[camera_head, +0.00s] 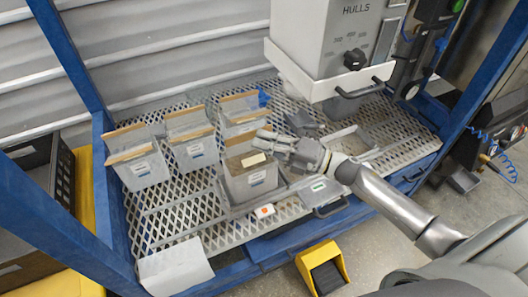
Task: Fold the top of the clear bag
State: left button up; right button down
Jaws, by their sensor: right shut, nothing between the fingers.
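My right gripper (264,142) comes in from the right. It is shut and empty, over or just beside this bag's top right edge; I cannot tell whether it touches. Part of the bag's top is hidden behind the fingers. My left gripper is out of view.
Other bags stand at the left (142,172), the middle (195,154) and behind (240,120). The hopper marked HULLS (345,40) hangs at the back right. A yellow pedal (322,268) is on the floor.

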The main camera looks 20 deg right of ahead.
jog(key=v, duration=1)
